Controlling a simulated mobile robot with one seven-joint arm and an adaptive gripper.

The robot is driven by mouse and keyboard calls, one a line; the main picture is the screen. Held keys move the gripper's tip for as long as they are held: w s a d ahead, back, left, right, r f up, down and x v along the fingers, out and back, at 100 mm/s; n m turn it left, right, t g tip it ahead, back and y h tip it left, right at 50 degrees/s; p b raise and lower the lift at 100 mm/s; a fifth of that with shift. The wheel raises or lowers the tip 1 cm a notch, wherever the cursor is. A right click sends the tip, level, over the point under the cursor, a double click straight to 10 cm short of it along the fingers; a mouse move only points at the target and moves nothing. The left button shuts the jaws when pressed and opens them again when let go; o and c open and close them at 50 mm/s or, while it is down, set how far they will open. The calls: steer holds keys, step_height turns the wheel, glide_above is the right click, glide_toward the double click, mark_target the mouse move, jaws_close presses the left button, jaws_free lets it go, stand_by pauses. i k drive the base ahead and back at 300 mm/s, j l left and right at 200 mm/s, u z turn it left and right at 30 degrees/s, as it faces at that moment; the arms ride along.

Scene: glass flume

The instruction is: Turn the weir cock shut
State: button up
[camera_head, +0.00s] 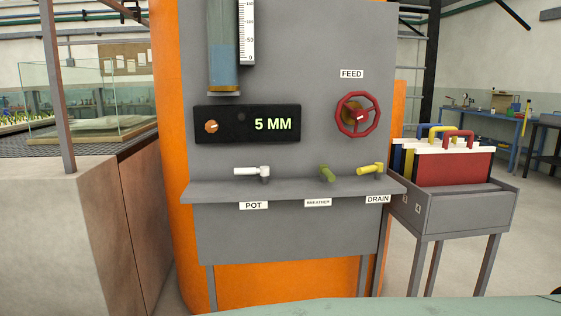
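No cock labelled weir shows in the head view. The grey panel (330,225) carries three small cocks above a ledge. A white-handled cock (252,172) sits over the POT label, its handle level and pointing left. A green-handled cock (327,174) sits over the BREATHER label, its handle short and slanted in this view. A yellow-handled cock (370,169) sits over the DRAIN label, its handle pointing left. A red handwheel (358,115) sits under the FEED label. My gripper is not in view.
A black display (248,124) reads 5 MM, with a glass tube (224,50) and white scale (247,32) above. The grey ledge (290,188) juts out below the cocks. A grey stand (460,212) with coloured, handled plates is at right. A concrete block (60,220) is at left.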

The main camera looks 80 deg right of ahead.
mark_target(378, 167)
steer(key=z, duration=3.05)
steer(key=i+j+u, duration=0.15)
steer(key=i+u, duration=0.2)
steer(key=i, duration=0.25)
